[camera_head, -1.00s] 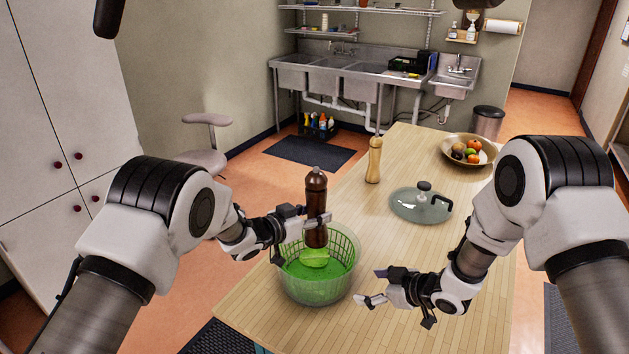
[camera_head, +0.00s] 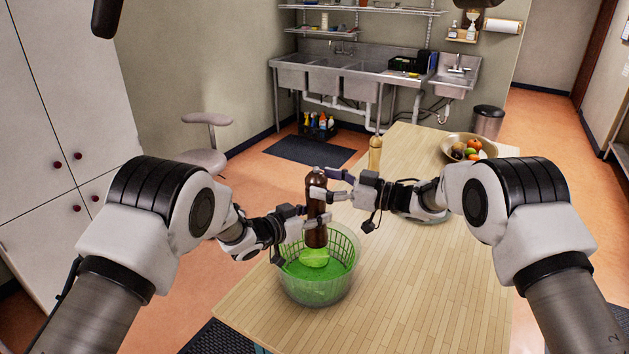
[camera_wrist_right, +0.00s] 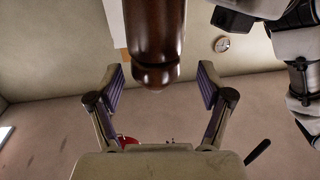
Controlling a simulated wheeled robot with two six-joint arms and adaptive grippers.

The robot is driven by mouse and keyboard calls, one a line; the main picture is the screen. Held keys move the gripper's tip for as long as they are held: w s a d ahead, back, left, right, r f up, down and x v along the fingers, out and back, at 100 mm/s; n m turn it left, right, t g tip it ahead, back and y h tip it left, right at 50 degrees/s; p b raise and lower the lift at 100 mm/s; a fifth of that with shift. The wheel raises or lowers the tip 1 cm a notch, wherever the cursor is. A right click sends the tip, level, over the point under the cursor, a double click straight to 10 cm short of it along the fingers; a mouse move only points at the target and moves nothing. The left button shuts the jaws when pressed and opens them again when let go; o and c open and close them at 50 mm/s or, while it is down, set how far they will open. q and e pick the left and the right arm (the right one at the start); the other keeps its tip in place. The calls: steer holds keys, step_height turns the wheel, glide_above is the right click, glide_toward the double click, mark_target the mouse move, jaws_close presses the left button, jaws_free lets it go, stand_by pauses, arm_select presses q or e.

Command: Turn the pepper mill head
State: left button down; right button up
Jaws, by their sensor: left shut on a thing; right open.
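The dark brown pepper mill (camera_head: 316,238) is upright above a clear basket-like bowl (camera_head: 345,270) with green contents. My left gripper (camera_head: 314,217) is shut on the mill's body, around its middle. My right gripper (camera_head: 326,184) is open at the mill's upper part, coming from the right. In the right wrist view, the mill's rounded head (camera_wrist_right: 156,76) shows between the two spread fingers (camera_wrist_right: 162,88), with a gap on each side. The right fingers partly hide the mill's upper body in the head view.
A light wooden mill (camera_head: 375,152) and a fruit bowl (camera_head: 484,146) stand farther back on the wooden table (camera_head: 420,290). My right arm mostly hides a grey lid. The table's front right is clear.

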steer(key=x, duration=0.2)
steer(key=shift+a, duration=0.3)
steer(key=c, duration=0.9)
steer(key=shift+c, duration=1.4)
